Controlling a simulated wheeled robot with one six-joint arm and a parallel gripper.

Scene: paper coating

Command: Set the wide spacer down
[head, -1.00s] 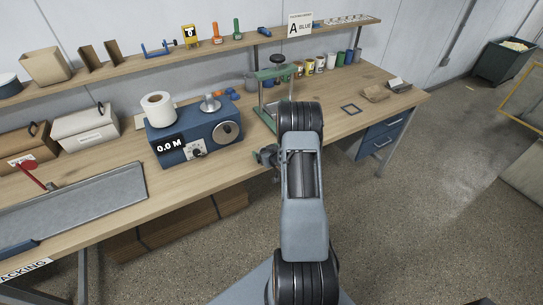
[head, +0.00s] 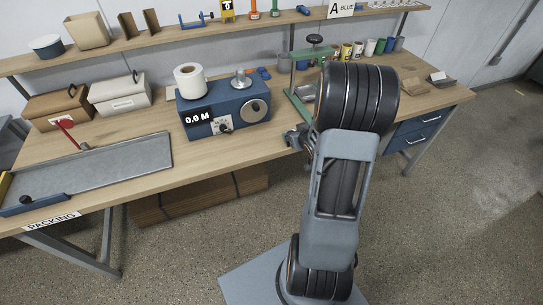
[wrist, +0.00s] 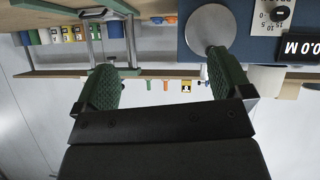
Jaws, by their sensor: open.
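My gripper is open and empty in the wrist view (wrist: 165,82), with its two green-padded fingers wide apart and nothing between them. In the head view its grey end (head: 297,138) shows partly past my arm, at the bench's front edge. I cannot make out the wide spacer for certain in either view. Small blue pieces (head: 263,73) lie on the bench behind the blue machine (head: 213,128), too small to identify. The machine carries a white roll (head: 190,80) and a metal spindle (head: 240,80) on top, and reads 0.0 M.
A green press frame (head: 298,98) stands right of the machine, partly behind my arm. A metal tray (head: 110,165) and lidded boxes (head: 120,93) fill the left bench. Jars (head: 372,47) line the back right. Bare wood (head: 215,153) runs along the front.

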